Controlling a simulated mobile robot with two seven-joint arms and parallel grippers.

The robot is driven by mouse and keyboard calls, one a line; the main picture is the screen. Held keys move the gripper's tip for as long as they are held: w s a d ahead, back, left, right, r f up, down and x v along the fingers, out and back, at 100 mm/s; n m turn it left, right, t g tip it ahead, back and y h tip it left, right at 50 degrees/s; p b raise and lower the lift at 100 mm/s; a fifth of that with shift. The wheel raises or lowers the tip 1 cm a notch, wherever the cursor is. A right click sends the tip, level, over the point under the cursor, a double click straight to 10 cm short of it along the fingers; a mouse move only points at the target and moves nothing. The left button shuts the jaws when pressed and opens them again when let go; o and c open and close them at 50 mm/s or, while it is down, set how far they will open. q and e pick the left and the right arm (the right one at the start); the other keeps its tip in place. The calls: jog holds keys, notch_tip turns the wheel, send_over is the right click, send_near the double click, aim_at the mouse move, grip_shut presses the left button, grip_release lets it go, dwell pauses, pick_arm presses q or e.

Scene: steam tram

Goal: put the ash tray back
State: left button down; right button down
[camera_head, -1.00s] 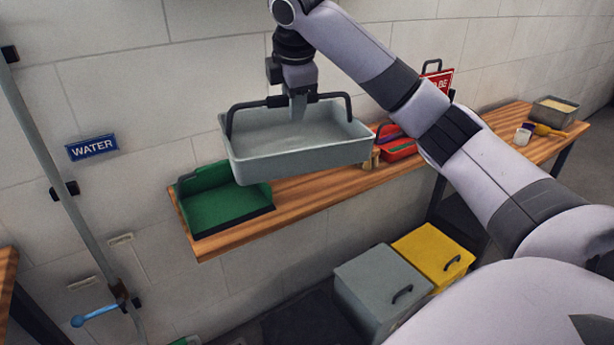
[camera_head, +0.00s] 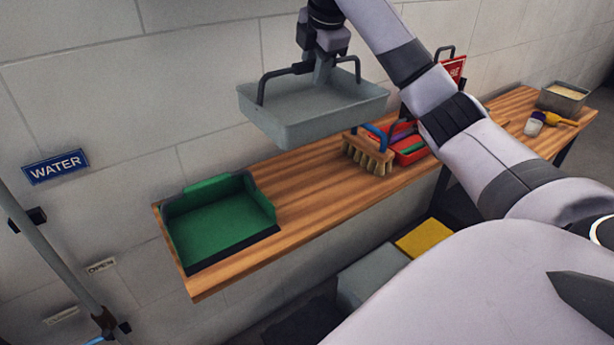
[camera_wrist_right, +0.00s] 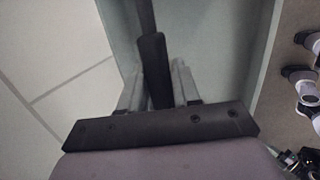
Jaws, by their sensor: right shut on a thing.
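My left gripper is in neither view.
The wooden shelf (camera_head: 310,200) holds a green dustpan (camera_head: 215,220), a brush (camera_head: 366,152), a red tray (camera_head: 408,150) and, at the far right, a metal box (camera_head: 562,97). Grey (camera_head: 370,272) and yellow (camera_head: 425,238) bins stand below. The shelf is clear between dustpan and brush.

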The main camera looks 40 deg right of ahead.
aim_at(323, 117)
jog(key=shift+w+r, duration=0.1)
jog(key=shift+w, duration=0.15)
jog(key=shift+w+d+f, duration=0.1)
jog(key=shift+f, duration=0.1)
notch_tip(323, 117, down, 20)
jog(key=shift+r, duration=0.25)
jog(key=c, duration=0.8)
grip_release()
jog(key=shift+f, duration=0.15)
jog(key=v, duration=1.2)
